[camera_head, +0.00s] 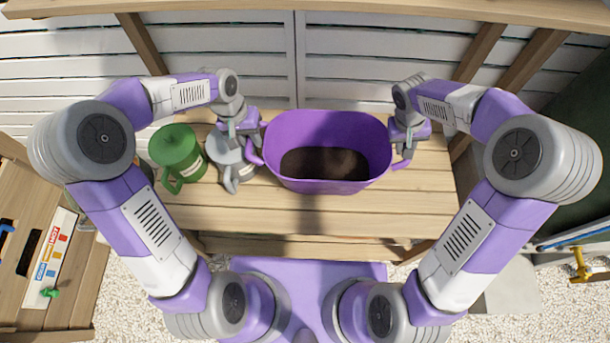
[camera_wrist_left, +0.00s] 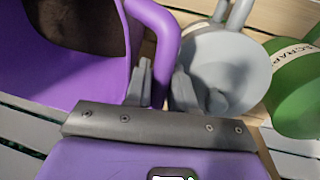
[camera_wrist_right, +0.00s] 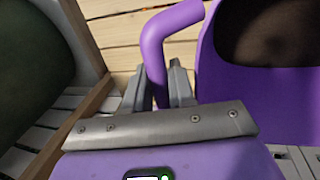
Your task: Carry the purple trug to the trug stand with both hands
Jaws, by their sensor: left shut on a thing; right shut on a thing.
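The purple trug (camera_head: 330,186) is upright over the wooden bench, with dark soil (camera_head: 322,163) inside. I cannot tell whether its base touches the bench. My left gripper (camera_head: 250,143) is shut on its left handle, which also shows between the fingers in the left wrist view (camera_wrist_left: 163,50). My right gripper (camera_head: 403,148) is shut on the right handle, which also shows in the right wrist view (camera_wrist_right: 154,60). I cannot pick out a trug stand in these views.
A grey can (camera_head: 228,160) stands close to the left of the trug, next to my left gripper. A green can (camera_head: 178,152) stands farther left. The bench's front strip (camera_head: 320,214) and right end are clear. A slatted wall (camera_head: 250,60) rises behind.

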